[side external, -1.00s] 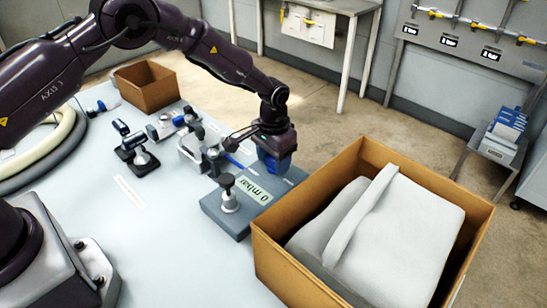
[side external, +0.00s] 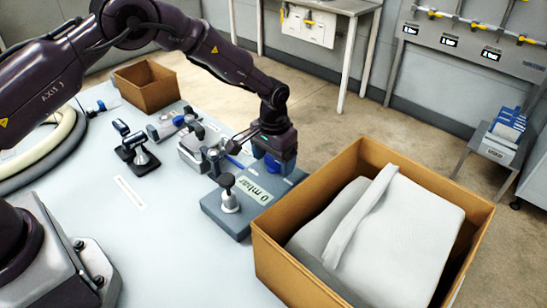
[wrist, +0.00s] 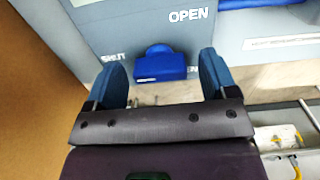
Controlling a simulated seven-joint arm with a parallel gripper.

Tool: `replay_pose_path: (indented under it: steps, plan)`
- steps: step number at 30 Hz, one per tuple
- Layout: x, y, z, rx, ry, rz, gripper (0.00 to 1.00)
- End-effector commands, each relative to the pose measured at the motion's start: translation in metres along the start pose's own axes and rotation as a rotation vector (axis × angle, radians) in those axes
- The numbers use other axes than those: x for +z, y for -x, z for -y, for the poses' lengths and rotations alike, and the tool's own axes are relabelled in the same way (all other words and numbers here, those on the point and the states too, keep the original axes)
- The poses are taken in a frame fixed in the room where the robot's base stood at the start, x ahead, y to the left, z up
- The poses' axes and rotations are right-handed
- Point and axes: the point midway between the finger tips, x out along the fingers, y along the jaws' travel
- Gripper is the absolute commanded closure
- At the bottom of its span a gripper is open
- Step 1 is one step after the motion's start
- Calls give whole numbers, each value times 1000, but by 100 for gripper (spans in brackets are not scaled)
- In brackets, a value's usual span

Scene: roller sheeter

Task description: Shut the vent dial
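The vent dial, a blue knob (wrist: 160,65), sits on a grey panel in the wrist view. White SHUT lettering (wrist: 113,55) is to its left and OPEN lettering (wrist: 190,14) is above and right of it. My gripper (wrist: 164,66) is open, with one blue finger on each side of the knob and visible gaps to it. In the side view my gripper (side external: 273,165) is low over the far end of the grey block (side external: 222,217), whose display (side external: 257,189) reads 0 mbar. The knob is hidden there behind my gripper.
A large cardboard box (side external: 275,262) with grey padding (side external: 385,235) stands close to the block's right. Clamps and metal fittings (side external: 205,152) lie to its left. A smaller brown box (side external: 147,85) is at the back. The near table surface (side external: 150,245) is clear.

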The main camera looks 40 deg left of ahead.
Motion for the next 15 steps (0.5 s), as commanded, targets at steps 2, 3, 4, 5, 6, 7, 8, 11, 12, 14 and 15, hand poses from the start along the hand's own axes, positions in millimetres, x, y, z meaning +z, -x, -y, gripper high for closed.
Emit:
replay_pose_path:
  steps: [2, 3, 4, 5, 6, 7, 8, 11, 12, 14, 15]
  plan:
    - [0, 0, 0, 0, -1, 0, 21]
    - [0, 0, 0, 0, -2, -1, 21]
    - [0, 0, 0, 0, -2, -1, 21]
    - [0, 0, 0, 0, -2, -1, 21]
    - [0, 2, 0, 0, -2, -1, 21]
    - [0, 3, 0, 0, -2, -2, 21]
    - [0, 6, 0, 0, -2, -2, 21]
    - [-1, 20, 0, 1, -2, -5, 21]
    - [-1, 28, 0, 1, -2, -5, 21]
    - [-1, 41, 0, 1, -2, -7, 21]
    - [-1, 50, 0, 1, -2, -6, 21]
